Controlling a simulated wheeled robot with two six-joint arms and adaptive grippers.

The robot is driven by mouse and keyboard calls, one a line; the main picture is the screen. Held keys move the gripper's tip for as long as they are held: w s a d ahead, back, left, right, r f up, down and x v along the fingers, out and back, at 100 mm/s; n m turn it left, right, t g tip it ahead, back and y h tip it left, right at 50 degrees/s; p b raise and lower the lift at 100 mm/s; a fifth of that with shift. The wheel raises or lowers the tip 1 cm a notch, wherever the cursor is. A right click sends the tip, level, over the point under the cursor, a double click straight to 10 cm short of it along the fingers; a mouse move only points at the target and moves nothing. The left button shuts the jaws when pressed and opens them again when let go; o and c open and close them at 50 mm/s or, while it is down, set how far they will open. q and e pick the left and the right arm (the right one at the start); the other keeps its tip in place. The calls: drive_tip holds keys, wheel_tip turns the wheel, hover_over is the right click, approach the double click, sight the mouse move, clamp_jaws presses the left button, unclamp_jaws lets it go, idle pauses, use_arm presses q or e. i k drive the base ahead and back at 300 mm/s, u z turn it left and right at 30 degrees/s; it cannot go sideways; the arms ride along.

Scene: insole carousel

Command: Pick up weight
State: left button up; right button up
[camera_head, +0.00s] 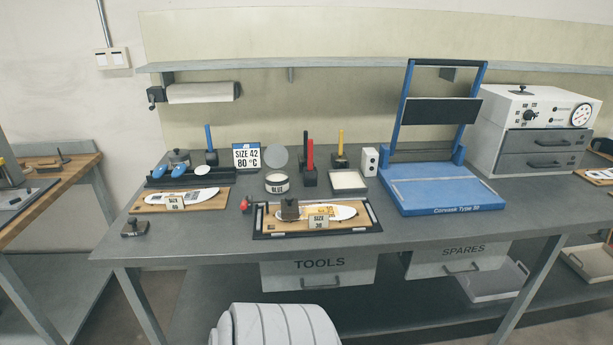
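Two dark things could be the weight; I cannot tell which one the task means. One is a dark block with a small top (290,209), standing on the left part of a white insole (345,212) on the middle board. The other is a small black block with a knob (135,228), standing alone at the front left of the grey workbench (200,242). Neither of my grippers is in view.
A black-framed board (262,234) holds the middle insole; another board (150,207) with an insole lies left. A blue press (440,195) stands right. The front right bench is clear.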

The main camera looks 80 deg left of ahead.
sight(289, 205)
drive_tip(key=u, duration=0.55)
drive_tip(key=i, duration=0.75)
drive_tip(key=u, duration=0.8)
